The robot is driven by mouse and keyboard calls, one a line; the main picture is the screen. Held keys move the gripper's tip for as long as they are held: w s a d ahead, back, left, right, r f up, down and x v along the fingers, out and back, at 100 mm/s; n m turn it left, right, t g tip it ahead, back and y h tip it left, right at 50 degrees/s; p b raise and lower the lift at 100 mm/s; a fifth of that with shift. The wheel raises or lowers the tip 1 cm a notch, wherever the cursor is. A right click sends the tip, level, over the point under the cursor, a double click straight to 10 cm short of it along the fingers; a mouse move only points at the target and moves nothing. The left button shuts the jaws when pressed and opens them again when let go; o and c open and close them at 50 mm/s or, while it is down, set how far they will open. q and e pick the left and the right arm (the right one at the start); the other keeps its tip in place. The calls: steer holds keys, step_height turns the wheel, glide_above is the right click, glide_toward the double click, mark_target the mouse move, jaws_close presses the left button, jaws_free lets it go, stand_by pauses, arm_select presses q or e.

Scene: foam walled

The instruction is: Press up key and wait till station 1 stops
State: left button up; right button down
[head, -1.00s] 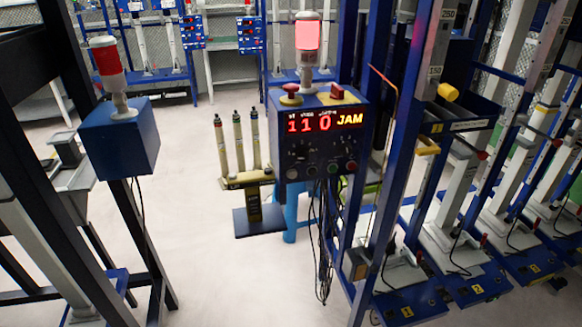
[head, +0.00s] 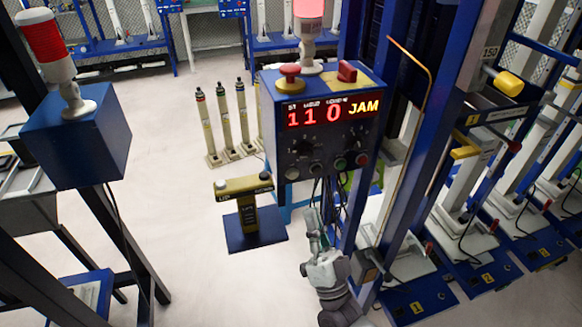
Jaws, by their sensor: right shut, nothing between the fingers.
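A blue control box (head: 319,125) hangs on a blue post. Its lit display reads 110 and JAM, and its lower face carries knobs and several round buttons, including a green one (head: 340,163) and a red one (head: 361,159). I cannot read which is the up key. A yellow two-button stand (head: 246,187) on a blue base is left of and below the box; its lettering is too small to read. Station 1's blue base (head: 418,303) bears a yellow 1 label. My right gripper (head: 312,215) is shut and empty, pointing up below the box, apart from the buttons. My left gripper is out of view.
A red mushroom knob (head: 290,77), a red switch (head: 347,71) and a lit beacon (head: 308,29) top the box. Cables hang beneath it. A second blue box (head: 75,140) with a red beacon stands left. Slim cylinders (head: 223,120) stand behind. Floor between is clear.

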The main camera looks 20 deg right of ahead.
mark_target(293, 175)
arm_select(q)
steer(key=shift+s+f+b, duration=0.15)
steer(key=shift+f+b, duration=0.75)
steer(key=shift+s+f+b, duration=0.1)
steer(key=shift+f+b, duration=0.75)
arm_select(e)
steer(key=w, duration=0.8)
steer(key=shift+w+a, duration=0.15)
steer(key=shift+w, duration=0.1)
steer(key=shift+r, duration=0.1)
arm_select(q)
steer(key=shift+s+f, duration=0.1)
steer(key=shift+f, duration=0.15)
arm_select(e)
steer(key=shift+w, duration=0.45)
